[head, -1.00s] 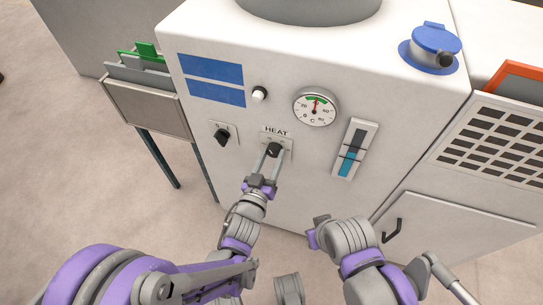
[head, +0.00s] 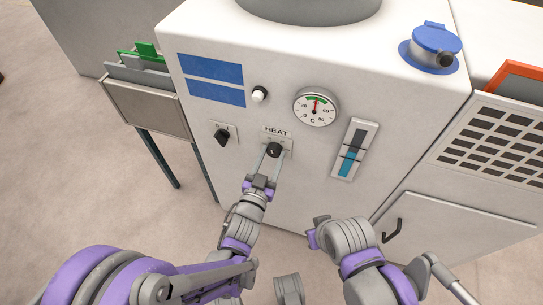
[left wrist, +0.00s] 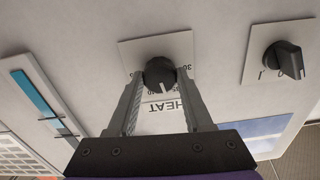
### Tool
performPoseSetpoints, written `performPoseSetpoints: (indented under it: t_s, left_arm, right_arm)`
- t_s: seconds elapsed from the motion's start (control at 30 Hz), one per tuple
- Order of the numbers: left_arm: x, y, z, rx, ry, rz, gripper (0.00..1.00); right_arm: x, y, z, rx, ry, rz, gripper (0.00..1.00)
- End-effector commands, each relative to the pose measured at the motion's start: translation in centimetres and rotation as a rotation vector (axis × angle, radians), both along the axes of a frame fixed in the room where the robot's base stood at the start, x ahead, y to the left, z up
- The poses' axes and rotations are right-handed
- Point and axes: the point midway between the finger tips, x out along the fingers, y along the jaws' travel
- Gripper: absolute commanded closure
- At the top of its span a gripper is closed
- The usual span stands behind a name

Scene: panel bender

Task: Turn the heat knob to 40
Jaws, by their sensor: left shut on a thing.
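The black heat knob (head: 274,150) sits on a small pale plate under the word HEAT on the white machine front. My left gripper (head: 272,153) is shut on it, one finger on each side. The left wrist view shows the knob (left wrist: 160,73) upside down between the fingertips (left wrist: 160,77). Its white mark points towards the HEAT lettering. A "30" shows beside the right finger; the other scale numbers are partly hidden or too small to read. The round gauge (head: 316,106) has its needle nearly straight up, at the green band.
Another black knob (head: 222,136) is left of the heat knob, and a white button (head: 260,93) is above. A blue level strip (head: 354,149) is to the right. A cabinet door with a dark handle (head: 392,231) is lower right, behind my right arm.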

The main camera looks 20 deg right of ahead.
Motion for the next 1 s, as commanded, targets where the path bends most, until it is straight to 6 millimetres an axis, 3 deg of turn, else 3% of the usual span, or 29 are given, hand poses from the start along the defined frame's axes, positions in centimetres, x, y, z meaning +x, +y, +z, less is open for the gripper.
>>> performPoseSetpoints:
  t_s: [0.5, 1.0]
  left_arm:
    - [0.0, 0.1, 0.1, 0.387, -0.261, 0.000, 1.00]
    - [0.0, 0.1, 0.0, 0.579, -0.390, 0.000, 1.00]
  right_arm:
    - [-0.1, 0.0, 0.7, 0.000, -0.002, 0.000, 1.00]
    - [-0.1, 0.0, 1.2, 0.000, -0.004, 0.000, 1.00]
